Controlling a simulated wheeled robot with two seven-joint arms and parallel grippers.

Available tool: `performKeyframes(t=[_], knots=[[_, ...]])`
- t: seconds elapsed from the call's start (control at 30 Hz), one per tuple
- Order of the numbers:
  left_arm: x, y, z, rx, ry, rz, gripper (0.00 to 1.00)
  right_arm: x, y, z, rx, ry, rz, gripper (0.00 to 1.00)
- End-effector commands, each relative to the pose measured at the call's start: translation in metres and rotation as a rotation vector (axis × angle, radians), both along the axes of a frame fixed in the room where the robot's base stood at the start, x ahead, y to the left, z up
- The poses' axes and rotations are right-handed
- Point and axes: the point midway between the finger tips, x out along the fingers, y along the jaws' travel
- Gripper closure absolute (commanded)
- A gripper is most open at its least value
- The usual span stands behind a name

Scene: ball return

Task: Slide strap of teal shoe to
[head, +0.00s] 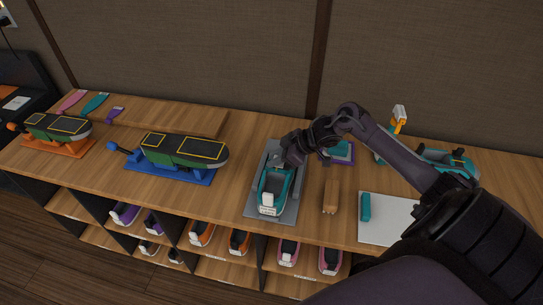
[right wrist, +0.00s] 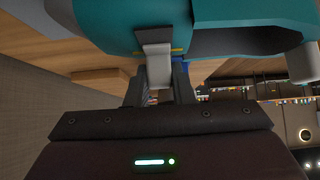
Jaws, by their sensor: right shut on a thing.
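The teal shoe (head: 285,190) sits in a grey tray (head: 255,207) on the wooden counter, its white toe toward the front edge. My right gripper (head: 283,160) is at the shoe's far end, reaching in from the right. In the right wrist view the gripper (right wrist: 160,82) is shut on a light grey strap (right wrist: 156,50), which lies against the teal shoe (right wrist: 110,22). The far end of the strap is hidden in the head view by the gripper. My left gripper is not in view.
A green-topped shoe form on a blue base (head: 170,177) and another on an orange base (head: 58,147) stand to the left. A brown block (head: 330,195), a white board (head: 385,230) and another teal shoe (head: 448,160) are to the right. Shoes fill the shelves below.

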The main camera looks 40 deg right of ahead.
Motion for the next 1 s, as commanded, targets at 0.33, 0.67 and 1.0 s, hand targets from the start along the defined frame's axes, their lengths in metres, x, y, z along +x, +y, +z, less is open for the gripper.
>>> performKeyframes(t=[0.33, 0.67, 1.0], knots=[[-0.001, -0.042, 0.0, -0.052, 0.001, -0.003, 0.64, 0.0, 0.0, 0.001, -0.002, -0.001, -0.001, 0.56], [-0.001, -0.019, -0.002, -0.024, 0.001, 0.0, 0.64, -0.005, -0.006, 0.007, -0.004, -0.002, -0.001, 0.56], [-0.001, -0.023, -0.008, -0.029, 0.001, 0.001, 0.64, -0.035, -0.029, 0.045, -0.005, 0.001, 0.0, 0.56]])
